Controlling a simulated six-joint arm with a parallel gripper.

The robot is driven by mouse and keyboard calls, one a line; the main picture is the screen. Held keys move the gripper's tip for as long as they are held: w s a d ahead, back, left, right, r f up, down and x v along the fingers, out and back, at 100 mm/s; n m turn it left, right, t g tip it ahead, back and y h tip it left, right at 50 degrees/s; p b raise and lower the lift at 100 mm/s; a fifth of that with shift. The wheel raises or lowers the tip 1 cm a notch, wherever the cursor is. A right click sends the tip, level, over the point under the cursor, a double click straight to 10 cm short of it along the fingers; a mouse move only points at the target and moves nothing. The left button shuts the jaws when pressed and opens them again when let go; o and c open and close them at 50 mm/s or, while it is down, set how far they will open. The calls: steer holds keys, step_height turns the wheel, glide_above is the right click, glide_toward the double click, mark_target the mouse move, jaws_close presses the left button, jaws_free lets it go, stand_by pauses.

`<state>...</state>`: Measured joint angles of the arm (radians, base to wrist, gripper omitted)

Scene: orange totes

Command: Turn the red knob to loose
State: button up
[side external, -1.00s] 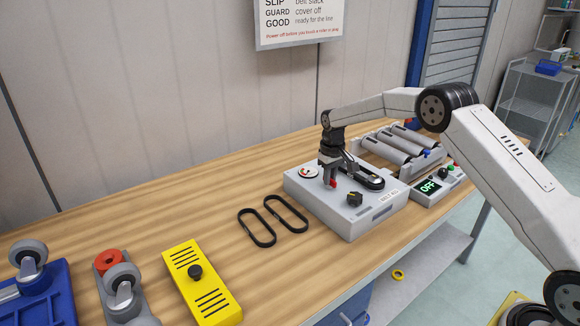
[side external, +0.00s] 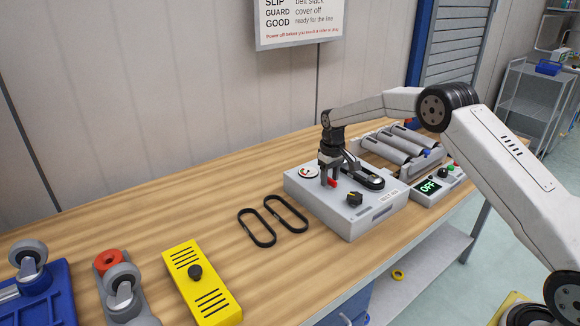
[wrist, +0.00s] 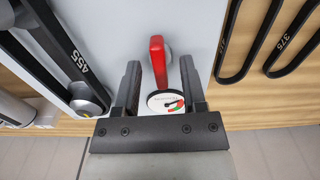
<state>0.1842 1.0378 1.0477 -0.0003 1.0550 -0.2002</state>
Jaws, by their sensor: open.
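The red knob (wrist: 158,62) is a bar-shaped handle on the top of the grey box (side external: 345,220). It also shows in the side external view (side external: 332,183), just under my gripper (side external: 332,178). In the wrist view my gripper (wrist: 160,80) is open, with one finger on each side of the knob's near end and a gap to each finger. A round dial (wrist: 165,101) with green and red marks lies partly behind the gripper in the wrist view; it also shows on the box in the side external view (side external: 308,173).
A black belt (side external: 362,178) marked 455 is on the box beside the knob. A black knob (side external: 354,199) stands near the box's front. Two loose belts (side external: 257,228) lie left of the box, beyond them a yellow cover (side external: 201,283). A small display (side external: 430,186) reads OFF.

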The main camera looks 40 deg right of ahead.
mark_target(330, 179)
steer(key=shift+r, duration=0.15)
steer(key=shift+r, duration=3.8)
steer(key=shift+s+a, duration=0.1)
steer(key=s+a+t, duration=0.1)
steer(key=s+a, duration=0.2)
steer(key=s, duration=0.7)
steer(key=s+a+f, duration=0.1)
steer(key=s+a, duration=0.3)
steer(key=s, duration=0.6)
steer(key=s+a+f+t, duration=0.1)
steer(key=s+a, duration=0.2)
steer(key=s, duration=0.7)
steer(key=shift+s+a+t, duration=0.3)
steer(key=shift+s+a, duration=0.05)
steer(key=shift+a, duration=0.05)
